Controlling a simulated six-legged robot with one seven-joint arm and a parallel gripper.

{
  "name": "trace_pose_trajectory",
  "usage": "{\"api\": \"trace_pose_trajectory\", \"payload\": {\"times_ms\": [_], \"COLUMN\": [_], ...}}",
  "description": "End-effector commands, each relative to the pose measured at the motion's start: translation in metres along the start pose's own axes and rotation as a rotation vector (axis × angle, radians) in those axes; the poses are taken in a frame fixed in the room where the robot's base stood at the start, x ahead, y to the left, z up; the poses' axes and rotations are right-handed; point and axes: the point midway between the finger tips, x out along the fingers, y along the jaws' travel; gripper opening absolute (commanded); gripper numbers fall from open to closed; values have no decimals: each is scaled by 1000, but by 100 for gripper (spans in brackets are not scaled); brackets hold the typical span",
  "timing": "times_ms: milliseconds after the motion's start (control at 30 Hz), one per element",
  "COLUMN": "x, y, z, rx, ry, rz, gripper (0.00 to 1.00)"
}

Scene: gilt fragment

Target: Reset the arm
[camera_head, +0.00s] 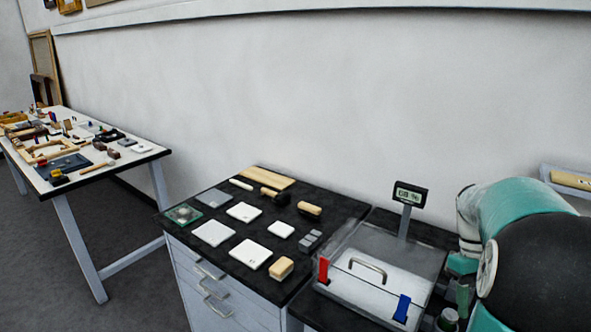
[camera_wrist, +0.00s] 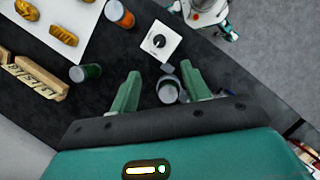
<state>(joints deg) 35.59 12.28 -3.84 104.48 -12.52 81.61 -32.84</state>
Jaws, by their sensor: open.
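My gripper (camera_wrist: 160,90) shows in the wrist view with its two green fingers apart. A small grey-topped jar (camera_wrist: 168,88) shows between the fingers; I cannot tell its height relative to them, and nothing is seen gripped. In the head view my teal and black arm is folded at the right edge, and my gripper is not clearly visible there.
In the wrist view, a green-capped jar (camera_wrist: 86,73), an orange jar (camera_wrist: 119,14) and gilt pieces on a white sheet (camera_wrist: 75,25) lie left. In the head view, a clear-lidded box (camera_head: 375,270) with a display (camera_head: 410,195) stands beside a black worktop (camera_head: 245,205) of tools. Another table (camera_head: 140,157) stands left.

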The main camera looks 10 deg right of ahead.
Motion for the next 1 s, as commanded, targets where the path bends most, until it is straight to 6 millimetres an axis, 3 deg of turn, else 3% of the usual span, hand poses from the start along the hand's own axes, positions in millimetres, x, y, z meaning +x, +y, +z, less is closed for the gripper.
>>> {"api": "trace_pose_trajectory", "payload": {"times_ms": [167, 500, 800, 1000], "x": [-15, -52, -53, -42], "y": [-29, -155, -254, -295], "z": [-1, 13, 48, 69], "rx": [-5, -15, -37, -50], "ry": [68, 396, 697, 842], "rz": [35, 119, 82, 19], "gripper": [47, 47, 47, 47]}}
